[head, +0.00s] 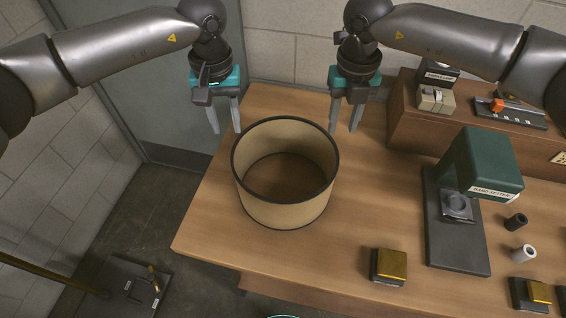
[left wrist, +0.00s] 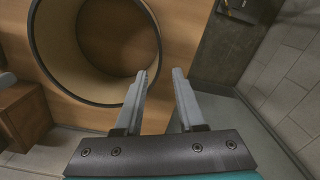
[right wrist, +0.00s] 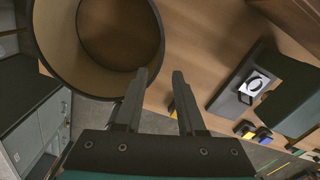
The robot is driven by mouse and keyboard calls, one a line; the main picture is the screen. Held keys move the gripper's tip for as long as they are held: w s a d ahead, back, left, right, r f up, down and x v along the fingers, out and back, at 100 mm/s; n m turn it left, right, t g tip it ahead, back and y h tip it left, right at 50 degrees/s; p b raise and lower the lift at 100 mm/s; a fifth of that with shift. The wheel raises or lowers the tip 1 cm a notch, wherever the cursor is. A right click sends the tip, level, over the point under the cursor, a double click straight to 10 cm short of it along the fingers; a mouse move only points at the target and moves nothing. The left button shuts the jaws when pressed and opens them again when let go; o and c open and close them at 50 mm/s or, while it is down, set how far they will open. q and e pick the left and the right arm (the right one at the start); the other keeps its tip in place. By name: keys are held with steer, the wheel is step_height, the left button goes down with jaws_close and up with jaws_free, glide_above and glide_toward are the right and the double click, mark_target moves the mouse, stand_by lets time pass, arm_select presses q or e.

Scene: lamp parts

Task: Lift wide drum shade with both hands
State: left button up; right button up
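The wide drum shade (head: 285,210) is a tan open cylinder with black rims, standing upright on the wooden table (head: 355,225). My left gripper (head: 226,131) is open and empty, above the shade's far left rim. My right gripper (head: 345,131) is open and empty, above the far right rim. The shade also shows in the left wrist view (left wrist: 62,75), with the left fingers (left wrist: 162,75) apart beside its rim. In the right wrist view the shade (right wrist: 62,70) lies at upper left, and the right fingers (right wrist: 160,75) are apart near its rim. Neither gripper clearly touches it.
A green press (head: 480,165) on a dark base stands at the right. A small gold-topped block (head: 390,265) sits in front, with small cylinders (head: 515,221) further right. A wooden riser (head: 420,115) stands at the back right. The table's left edge is close to the shade.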

mark_target(237, 166)
arm_select(q)
steer(key=shift+s+d, duration=0.1)
arm_select(e)
steer(key=shift+s+d, duration=0.1)
steer(key=shift+s, duration=0.05)
steer(key=shift+f, duration=0.1)
